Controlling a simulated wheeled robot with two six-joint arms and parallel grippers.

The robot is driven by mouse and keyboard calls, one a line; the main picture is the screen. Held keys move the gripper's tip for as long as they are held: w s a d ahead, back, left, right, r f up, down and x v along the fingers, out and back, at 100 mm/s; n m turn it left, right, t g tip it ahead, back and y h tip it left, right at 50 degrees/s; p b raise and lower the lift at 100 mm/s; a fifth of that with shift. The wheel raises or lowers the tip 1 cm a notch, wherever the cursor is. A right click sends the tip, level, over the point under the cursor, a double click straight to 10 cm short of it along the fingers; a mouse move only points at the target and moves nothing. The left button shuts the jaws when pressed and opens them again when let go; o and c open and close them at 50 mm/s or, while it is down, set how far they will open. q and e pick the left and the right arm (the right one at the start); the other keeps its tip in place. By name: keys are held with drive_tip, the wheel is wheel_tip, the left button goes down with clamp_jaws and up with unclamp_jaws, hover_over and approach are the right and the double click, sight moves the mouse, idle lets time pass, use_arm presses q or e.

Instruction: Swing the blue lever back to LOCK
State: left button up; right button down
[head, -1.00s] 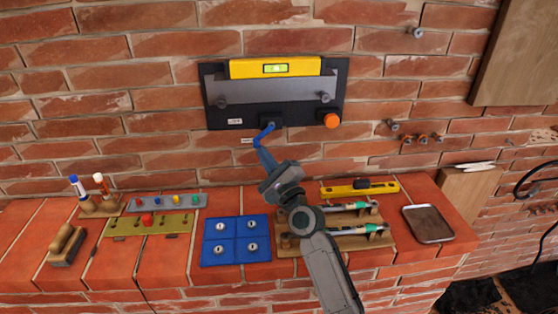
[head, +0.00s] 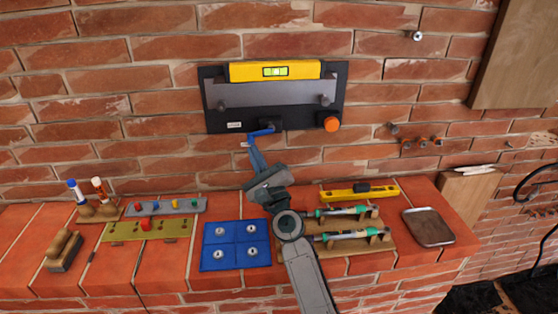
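The blue lever (head: 262,132) is on the lower edge of a black wall plate (head: 214,115). It points left and slightly down from its pivot. A small white label (head: 234,125), too small to read surely, lies up and left of the lever's end. My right gripper (head: 251,146) reaches up from below, with its fingertips at the lever's free end. Whether the fingers are closed around the lever or only touch it is too small to tell. My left gripper is not in view.
A yellow level (head: 240,71) sits on a grey bar on the plate, with an orange knob (head: 331,124) at lower right. Below, the brick ledge holds a blue panel (head: 235,257), a wooden rack with tubes (head: 347,235), a yellow tool (head: 345,194) and a dark tray (head: 428,240).

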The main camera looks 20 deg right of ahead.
use_arm(q)
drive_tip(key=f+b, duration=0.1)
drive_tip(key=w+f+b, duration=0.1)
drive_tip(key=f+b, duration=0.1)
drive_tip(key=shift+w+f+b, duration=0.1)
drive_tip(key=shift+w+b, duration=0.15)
drive_tip(key=shift+b, duration=0.05)
use_arm(e)
drive_tip(key=v, duration=1)
drive_tip(key=shift+s, duration=0.45)
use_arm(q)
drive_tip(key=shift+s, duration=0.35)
use_arm(e)
drive_tip(key=shift+f, duration=0.15)
